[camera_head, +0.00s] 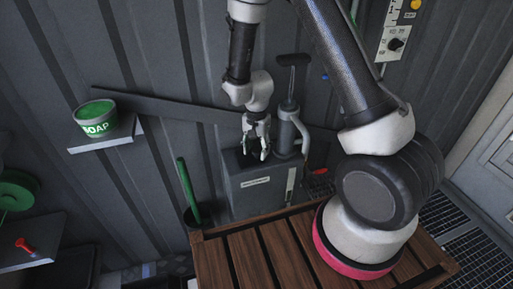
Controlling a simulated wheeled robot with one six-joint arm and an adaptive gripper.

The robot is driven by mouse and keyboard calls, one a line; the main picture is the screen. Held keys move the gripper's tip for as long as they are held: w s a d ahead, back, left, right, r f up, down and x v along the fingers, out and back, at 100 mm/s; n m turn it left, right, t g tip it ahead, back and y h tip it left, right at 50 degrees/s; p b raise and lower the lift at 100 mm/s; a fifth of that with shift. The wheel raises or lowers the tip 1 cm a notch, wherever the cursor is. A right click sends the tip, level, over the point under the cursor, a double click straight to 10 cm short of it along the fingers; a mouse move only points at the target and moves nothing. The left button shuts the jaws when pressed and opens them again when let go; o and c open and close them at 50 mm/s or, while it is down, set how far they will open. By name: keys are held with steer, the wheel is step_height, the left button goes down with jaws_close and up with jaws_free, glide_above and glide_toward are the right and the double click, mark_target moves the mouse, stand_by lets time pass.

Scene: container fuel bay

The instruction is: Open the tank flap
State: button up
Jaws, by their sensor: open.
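A grey box-shaped tank (250,190) stands against the corrugated wall behind the slatted wooden platform. It has a small white label on its front and a pale upright strip near its right edge. My gripper (257,152) points down with its fingers apart and empty, in front of the tank's top edge in the picture. I cannot tell whether it touches the tank. A flap cannot be made out, and my gripper covers part of the tank's top.
A hand pump (288,120) with a T-handle and hose stands at the tank's right. A green stick (187,185) leans in a dark pot at left. A soap tub (96,117) sits on a shelf. A dial panel (396,42) is at upper right.

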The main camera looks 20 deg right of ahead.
jaws_close()
